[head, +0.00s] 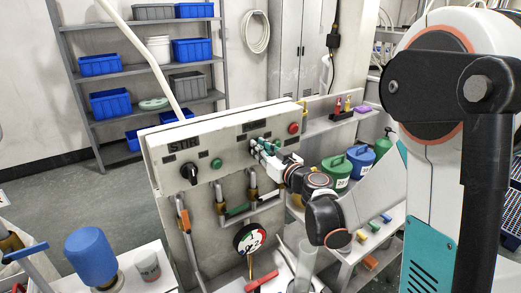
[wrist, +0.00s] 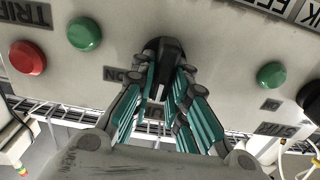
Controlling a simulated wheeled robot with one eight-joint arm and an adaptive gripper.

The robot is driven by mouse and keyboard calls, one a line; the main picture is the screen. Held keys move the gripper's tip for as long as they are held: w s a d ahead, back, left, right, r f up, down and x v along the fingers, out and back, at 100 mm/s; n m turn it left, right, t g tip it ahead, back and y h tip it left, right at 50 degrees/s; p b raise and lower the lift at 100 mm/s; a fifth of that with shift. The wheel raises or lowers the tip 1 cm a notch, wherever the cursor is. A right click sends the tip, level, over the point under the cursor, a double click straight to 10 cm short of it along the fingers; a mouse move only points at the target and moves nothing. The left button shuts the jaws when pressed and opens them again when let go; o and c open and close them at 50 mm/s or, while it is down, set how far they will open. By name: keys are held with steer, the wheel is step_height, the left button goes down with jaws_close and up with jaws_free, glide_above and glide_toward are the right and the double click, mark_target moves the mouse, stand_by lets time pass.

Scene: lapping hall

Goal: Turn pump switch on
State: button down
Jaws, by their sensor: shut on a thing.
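A grey control panel (head: 228,165) stands in front of me with knobs and buttons on its sloped face. My gripper (head: 258,148) reaches the panel's middle right from the right side. In the wrist view my gripper (wrist: 164,92) has its teal-padded fingers on both sides of a black switch knob (wrist: 166,50) and is shut on it. An "ON" mark shows beside the knob, upside down; its name label is not readable. In the head view my gripper hides this knob.
Another black knob (head: 189,173) marked "STIR" and a green button (head: 216,163) sit left on the panel. A red button (head: 293,128) is at its right. Pipes with valve handles and a gauge (head: 249,238) are below. A green can (head: 337,172) stands behind right.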

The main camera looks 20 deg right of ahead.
steer(key=shift+m, duration=0.3)
steer(key=m, duration=0.2)
steer(key=m+b, duration=0.1)
steer(key=m, duration=0.1)
steer(key=m+b, duration=0.1)
steer(key=shift+w+d+f+m, duration=0.15)
steer(key=shift+d+f+m, duration=0.05)
steer(key=shift+d+m, duration=0.2)
steer(key=m+b, duration=0.1)
steer(key=m, duration=0.1)
steer(key=m+b, duration=0.1)
steer(key=m, duration=0.2)
steer(key=shift+d+f, duration=0.15)
steer(key=shift+f, duration=0.05)
steer(key=shift+m, duration=0.3)
steer(key=c, duration=1.6)
jaws_free()
steer(key=shift+o, duration=0.2)
